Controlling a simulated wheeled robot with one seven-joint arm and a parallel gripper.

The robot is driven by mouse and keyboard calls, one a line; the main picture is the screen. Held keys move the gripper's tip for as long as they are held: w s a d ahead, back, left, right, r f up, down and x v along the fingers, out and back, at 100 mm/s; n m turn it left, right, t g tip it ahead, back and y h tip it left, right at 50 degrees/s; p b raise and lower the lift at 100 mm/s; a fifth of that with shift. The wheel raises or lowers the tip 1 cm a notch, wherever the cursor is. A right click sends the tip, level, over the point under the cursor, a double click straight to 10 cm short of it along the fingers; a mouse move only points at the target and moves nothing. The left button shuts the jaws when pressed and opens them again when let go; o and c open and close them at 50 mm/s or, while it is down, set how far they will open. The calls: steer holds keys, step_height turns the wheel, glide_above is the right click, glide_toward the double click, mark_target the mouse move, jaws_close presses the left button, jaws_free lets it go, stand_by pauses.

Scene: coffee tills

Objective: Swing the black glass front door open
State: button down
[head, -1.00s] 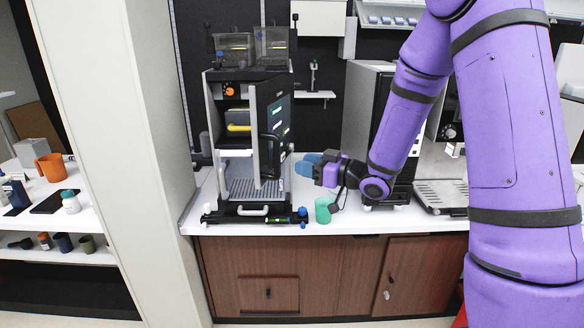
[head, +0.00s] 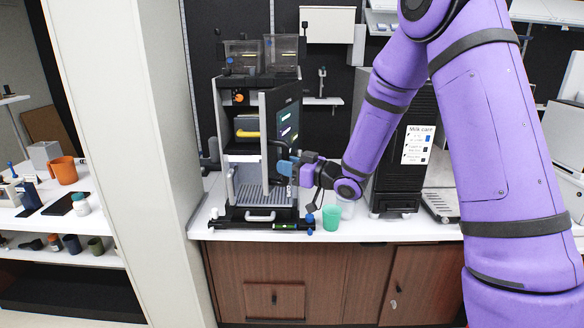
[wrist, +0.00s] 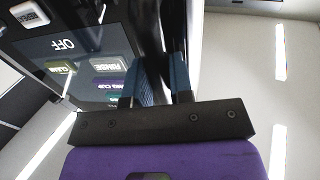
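The black glass front door (head: 285,122) of the coffee machine (head: 226,125) stands partly open, swung out toward me. Its pale free edge (head: 264,150) faces me and its dark outer face, with lit buttons, is turned right. My gripper (head: 284,168) is at the lower part of that outer face, from the right. In the wrist view its two blue fingers (wrist: 162,82) are apart, close beside the door's panel (wrist: 90,58), which reads OFF. I cannot tell whether the door's handle is between them; the fingers hide that spot.
A green cup (head: 331,218) stands on the white counter, below and right of my gripper, with a clear cup (head: 347,208) beside it. A dark rod-like tool (head: 265,225) lies along the counter front. A black milk cooler (head: 405,150) stands to the right. A pale wall panel (head: 140,130) is left.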

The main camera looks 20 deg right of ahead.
steer(key=s+d, duration=0.1)
steer(key=d, duration=0.4)
steer(key=shift+s+d+r, duration=0.2)
steer(key=shift+s+d, duration=0.1)
steer(key=shift+d, duration=0.1)
steer(key=c, duration=0.9)
jaws_free()
steer(key=shift+w, duration=0.1)
steer(key=shift+a+f, duration=0.1)
